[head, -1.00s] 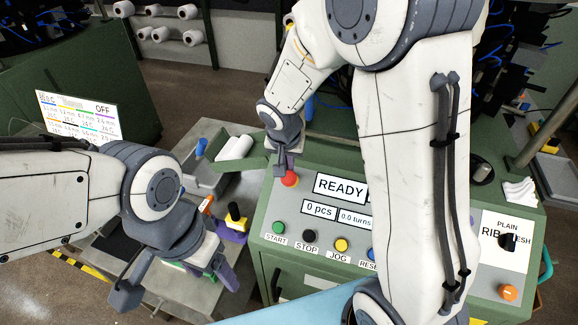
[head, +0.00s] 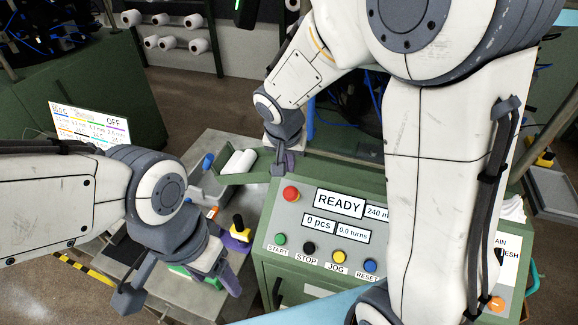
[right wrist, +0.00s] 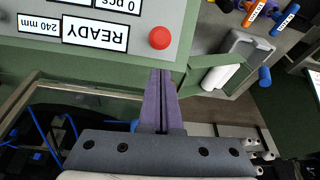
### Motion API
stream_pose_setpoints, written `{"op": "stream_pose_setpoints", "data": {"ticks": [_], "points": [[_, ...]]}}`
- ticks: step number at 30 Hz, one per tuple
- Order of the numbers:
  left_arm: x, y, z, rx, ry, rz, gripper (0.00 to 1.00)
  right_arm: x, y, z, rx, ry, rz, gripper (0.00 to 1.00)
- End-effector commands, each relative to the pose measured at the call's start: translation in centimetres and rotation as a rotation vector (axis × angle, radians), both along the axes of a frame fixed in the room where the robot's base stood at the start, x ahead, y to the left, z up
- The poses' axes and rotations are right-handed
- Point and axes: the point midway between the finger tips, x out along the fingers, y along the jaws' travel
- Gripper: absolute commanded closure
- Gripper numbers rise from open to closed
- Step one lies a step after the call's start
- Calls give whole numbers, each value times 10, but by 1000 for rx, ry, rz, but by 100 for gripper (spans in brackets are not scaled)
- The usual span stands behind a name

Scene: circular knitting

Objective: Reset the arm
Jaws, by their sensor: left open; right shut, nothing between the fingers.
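My right gripper (head: 289,163) hangs at the far left corner of the green control panel (head: 300,215), beyond the red button (head: 291,194). In the right wrist view its purple fingers (right wrist: 160,76) are shut together with nothing between them. Their tips are near the red button (right wrist: 159,38) in the picture; I cannot tell the exact distance, but no contact shows. My left gripper (head: 214,272) is open at the lower left, above the grey table (head: 205,305). Its fingers are partly hidden by the wrist, and I see nothing held.
The panel display (head: 339,202) reads READY, with several buttons below it.

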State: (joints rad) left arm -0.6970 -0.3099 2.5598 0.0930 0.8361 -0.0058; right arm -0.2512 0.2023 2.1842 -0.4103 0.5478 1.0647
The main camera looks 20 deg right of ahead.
Motion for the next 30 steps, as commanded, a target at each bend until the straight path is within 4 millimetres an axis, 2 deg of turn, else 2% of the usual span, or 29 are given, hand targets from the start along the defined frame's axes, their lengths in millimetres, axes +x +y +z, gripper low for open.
{"op": "stream_pose_setpoints", "data": {"ticks": [3, 15, 18, 20, 22, 27, 30], "points": [[0, 0, 5, 0, 0, -1, 31, -1, 2, 8, 0, -3, 2, 100], [0, 0, 4, 0, 0, -1, 31, 0, 2, 8, 0, -4, 4, 100], [0, 0, -4, 0, 0, 0, 31, -11, 10, 3, -2, 11, 51, 100], [0, 0, -15, 0, 0, 0, 31, -28, 21, -3, -5, 34, 130, 100], [0, 0, -32, 0, 0, 1, 31, -58, 39, -13, -9, 76, 269, 100], [0, 0, -69, 1, 1, 4, 31, -151, 74, -40, 4, 193, 688, 100], [0, 0, -84, 1, 1, 6, 31, -196, 83, -53, 23, 242, 901, 100]]}}
